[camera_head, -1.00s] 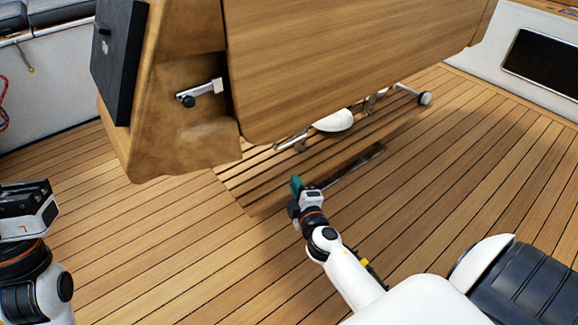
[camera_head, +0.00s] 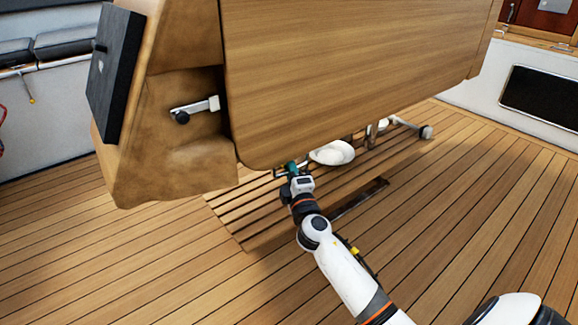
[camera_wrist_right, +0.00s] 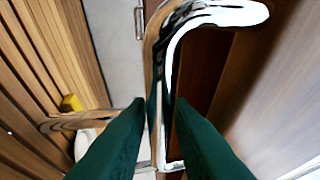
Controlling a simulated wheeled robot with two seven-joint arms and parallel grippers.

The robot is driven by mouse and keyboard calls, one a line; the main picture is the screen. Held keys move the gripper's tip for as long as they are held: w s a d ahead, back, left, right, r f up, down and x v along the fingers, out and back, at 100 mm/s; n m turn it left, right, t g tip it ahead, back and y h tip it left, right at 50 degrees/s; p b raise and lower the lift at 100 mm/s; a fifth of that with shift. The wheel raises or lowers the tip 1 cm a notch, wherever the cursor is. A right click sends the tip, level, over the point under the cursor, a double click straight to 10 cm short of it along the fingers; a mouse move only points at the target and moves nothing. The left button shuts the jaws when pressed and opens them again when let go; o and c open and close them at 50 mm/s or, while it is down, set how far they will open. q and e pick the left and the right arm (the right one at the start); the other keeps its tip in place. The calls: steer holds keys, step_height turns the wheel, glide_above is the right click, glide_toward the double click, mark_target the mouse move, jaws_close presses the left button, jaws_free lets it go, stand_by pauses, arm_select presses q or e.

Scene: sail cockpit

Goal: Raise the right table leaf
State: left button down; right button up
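The right table leaf (camera_head: 350,75) is a large wooden panel that hangs steeply down along the table's near side. My right gripper (camera_head: 291,168) is low, at the leaf's bottom edge towards its left end. Its tips are partly hidden there. In the right wrist view its two green fingers (camera_wrist_right: 159,103) are apart, with a bent chrome bar (camera_wrist_right: 213,14) running between and beyond them. I cannot tell whether they touch the bar. My left gripper is out of view.
The table's end (camera_head: 175,150) carries a metal latch arm (camera_head: 190,110) and a dark panel (camera_head: 114,75). White and chrome fittings (camera_head: 333,152) show under the leaf. The teak deck (camera_head: 480,200) is clear to the right.

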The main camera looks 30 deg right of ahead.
steer(key=shift+x, duration=0.95)
steer(key=shift+c, duration=0.2)
jaws_close()
